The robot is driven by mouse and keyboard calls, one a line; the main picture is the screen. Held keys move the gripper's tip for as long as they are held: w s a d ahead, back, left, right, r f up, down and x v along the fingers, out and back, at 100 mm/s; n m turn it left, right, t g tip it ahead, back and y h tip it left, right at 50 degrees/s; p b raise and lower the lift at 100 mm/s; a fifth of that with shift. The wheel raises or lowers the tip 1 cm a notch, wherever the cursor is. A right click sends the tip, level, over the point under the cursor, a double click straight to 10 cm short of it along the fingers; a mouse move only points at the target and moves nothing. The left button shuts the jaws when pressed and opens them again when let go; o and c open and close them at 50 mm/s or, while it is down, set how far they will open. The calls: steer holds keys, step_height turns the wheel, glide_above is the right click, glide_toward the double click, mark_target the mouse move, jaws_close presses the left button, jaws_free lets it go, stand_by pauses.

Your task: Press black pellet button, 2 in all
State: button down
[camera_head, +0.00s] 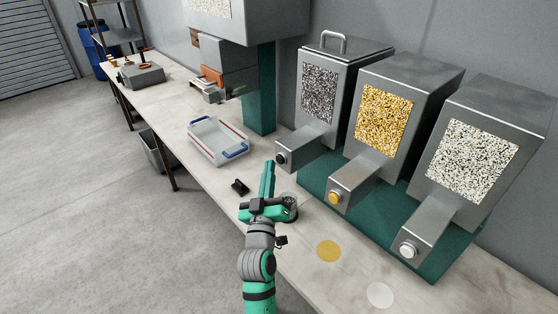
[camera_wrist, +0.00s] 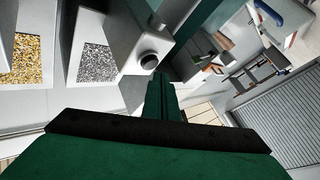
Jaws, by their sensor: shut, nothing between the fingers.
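The black pellet dispenser (camera_head: 325,92) is the leftmost of three grey dispensers, with speckled dark pellets in its window. Its black button (camera_head: 281,158) is on the end of its spout, and it also shows in the wrist view (camera_wrist: 149,61). My gripper (camera_head: 268,165) is shut and empty, its fingers pointing up the picture just left of the button. In the wrist view the fingertips (camera_wrist: 160,82) are just below the button; I cannot tell whether they touch it. A small round container (camera_head: 290,201) stands beside my gripper, partly hidden by it.
The yellow button (camera_head: 334,198) and white button (camera_head: 408,250) are on the spouts to the right. A yellow disc (camera_head: 328,251) and white disc (camera_head: 380,295) lie on the table. A clear bin (camera_head: 218,141) and small black object (camera_head: 239,187) are to the left.

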steer(key=s+a, duration=0.1)
steer(key=a, duration=0.1)
steer(key=s+a, duration=0.2)
stand_by(0.7)
stand_by(2.4)
steer(key=a+m, duration=0.1)
steer(key=m, duration=0.4)
steer(key=s+a+m, duration=0.1)
steer(key=m, duration=0.5)
steer(key=s+a+m, duration=0.1)
steer(key=m, duration=0.5)
steer(key=shift+s+r+g, duration=0.1)
steer(key=shift+g, duration=0.3)
steer(key=w+d, duration=0.5)
steer(key=d, duration=0.2)
